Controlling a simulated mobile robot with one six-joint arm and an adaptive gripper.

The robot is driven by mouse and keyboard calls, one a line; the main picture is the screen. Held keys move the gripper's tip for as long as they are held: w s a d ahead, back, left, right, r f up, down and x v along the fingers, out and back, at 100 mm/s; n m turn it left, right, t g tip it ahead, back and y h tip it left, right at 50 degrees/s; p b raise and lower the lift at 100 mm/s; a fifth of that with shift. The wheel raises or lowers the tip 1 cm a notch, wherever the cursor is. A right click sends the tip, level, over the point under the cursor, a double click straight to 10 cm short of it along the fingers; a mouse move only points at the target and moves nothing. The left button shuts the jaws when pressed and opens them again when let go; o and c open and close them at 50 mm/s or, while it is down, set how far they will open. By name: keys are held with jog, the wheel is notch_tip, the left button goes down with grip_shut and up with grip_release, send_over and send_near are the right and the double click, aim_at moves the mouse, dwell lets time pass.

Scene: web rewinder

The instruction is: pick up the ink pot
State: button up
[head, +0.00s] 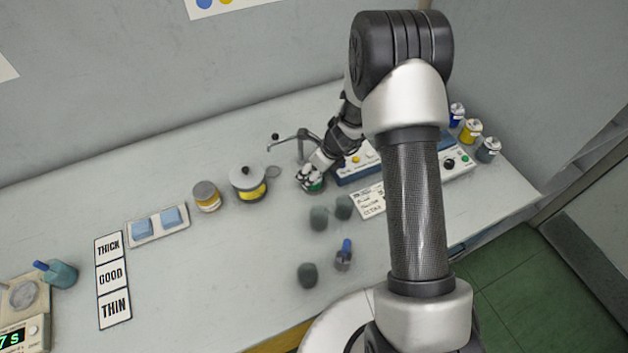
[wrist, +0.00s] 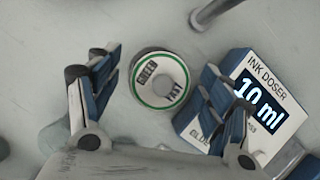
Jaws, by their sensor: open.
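A round pot, which I take to be the ink pot (wrist: 160,80), has a white top with a green ring, a lettered label and a grey knob in the middle. It lies between the fingers of my gripper (wrist: 156,72) in the wrist view. The fingers are open, with gaps on both sides, and they seem apart from it. In the head view my gripper (head: 308,174) is over the pot, whose green side (head: 315,187) shows just below the fingers. The arm and fingers hide part of it there.
An ink doser box (wrist: 262,105) reading 10 ml stands close at the right of the pot. A metal stand (head: 298,138) is behind the gripper. A yellow-banded pot (head: 249,186) stands to the left, and dark lumps (head: 319,218) lie in front.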

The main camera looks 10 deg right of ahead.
jog(key=shift+x, duration=1.2)
jog(key=shift+r, duration=0.1)
jog(key=shift+c, duration=0.5)
jog(key=c, duration=1.2)
jog(key=shift+r, duration=0.1)
